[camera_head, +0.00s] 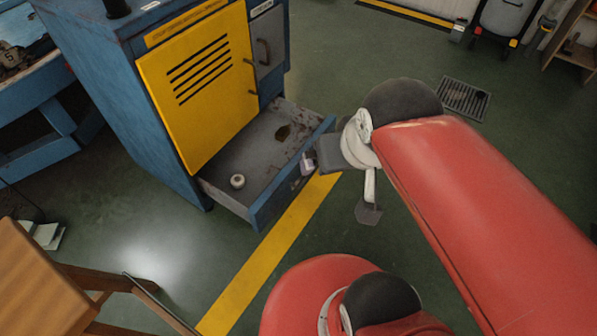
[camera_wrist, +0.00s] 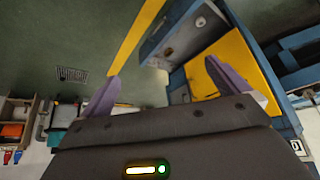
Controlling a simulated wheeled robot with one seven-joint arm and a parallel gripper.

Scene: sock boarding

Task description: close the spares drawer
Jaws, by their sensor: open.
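The spares drawer (camera_head: 262,200) is pulled out at the bottom of the blue cabinet. Its grey tray holds a small white ring-like item (camera_head: 238,181) and a dark patch or flat item (camera_head: 283,132). My gripper (camera_head: 312,162) is by the right part of the drawer's blue front; whether it touches cannot be told. In the wrist view my gripper (camera_wrist: 165,86) has its two purple fingers wide apart with nothing between them. The drawer (camera_wrist: 160,48) shows beyond the fingers there. My arm hides part of the area right of the drawer.
The blue cabinet (camera_head: 110,80) has a yellow slotted door (camera_head: 195,85) above the drawer. A yellow floor line (camera_head: 270,255) runs in front. A wooden stool or chair (camera_head: 40,285) stands at lower left. A floor grate (camera_head: 463,98) lies at upper right. Open green floor lies around.

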